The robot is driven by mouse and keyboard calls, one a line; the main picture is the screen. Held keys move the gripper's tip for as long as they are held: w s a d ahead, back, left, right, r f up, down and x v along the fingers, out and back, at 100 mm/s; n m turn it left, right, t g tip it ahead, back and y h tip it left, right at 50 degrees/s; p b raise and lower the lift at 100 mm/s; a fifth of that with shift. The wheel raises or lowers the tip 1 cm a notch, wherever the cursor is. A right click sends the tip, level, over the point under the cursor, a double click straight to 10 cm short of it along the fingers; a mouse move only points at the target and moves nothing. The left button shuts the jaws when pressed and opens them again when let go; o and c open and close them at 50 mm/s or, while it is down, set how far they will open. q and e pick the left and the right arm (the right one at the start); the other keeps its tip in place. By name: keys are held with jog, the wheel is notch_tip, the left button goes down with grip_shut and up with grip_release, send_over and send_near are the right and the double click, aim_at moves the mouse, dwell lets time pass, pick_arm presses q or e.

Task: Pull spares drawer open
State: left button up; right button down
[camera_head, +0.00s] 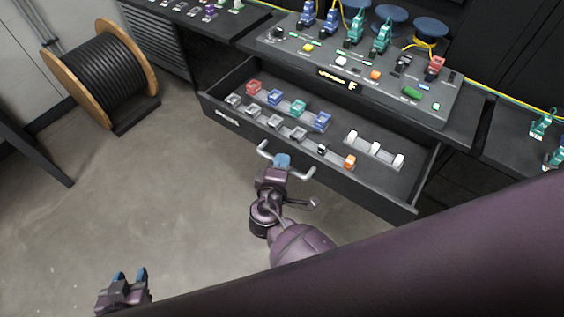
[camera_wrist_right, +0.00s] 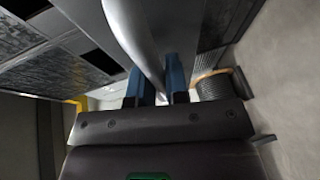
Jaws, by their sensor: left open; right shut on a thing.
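The spares drawer (camera_head: 345,186) is pulled out from under the bench in the head view, with its contents showing. Its light grey bar handle (camera_head: 300,174) is on the front face. My right gripper (camera_head: 282,160) is at the handle and shut on it; the blue fingertips overlap the bar. In the right wrist view the handle (camera_wrist_right: 133,32) passes between the blue fingers of the right gripper (camera_wrist_right: 160,85). My left gripper (camera_head: 129,275) is open and empty, low at the left over the floor, far from the drawer.
Several small coloured parts and a white holder (camera_head: 375,151) lie inside the drawer. The bench top (camera_head: 330,65) above carries connectors and tools. A wooden cable reel (camera_head: 100,75) stands on the floor at left. The floor (camera_head: 120,180) before the drawer is clear.

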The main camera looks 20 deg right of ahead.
pick_arm(q)
jog(key=shift+s+a+f, duration=0.15)
jog(key=shift+s+a, duration=0.15)
jog(key=shift+s, duration=0.15)
pick_arm(e)
jog(key=shift+s+a, duration=0.25)
jog(key=shift+a, duration=0.05)
jog(key=c, duration=1.2)
grip_release()
pick_arm(q)
jog(key=shift+w, duration=0.2)
pick_arm(e)
jog(key=shift+o, duration=0.3)
pick_arm(q)
jog(key=shift+r, duration=0.2)
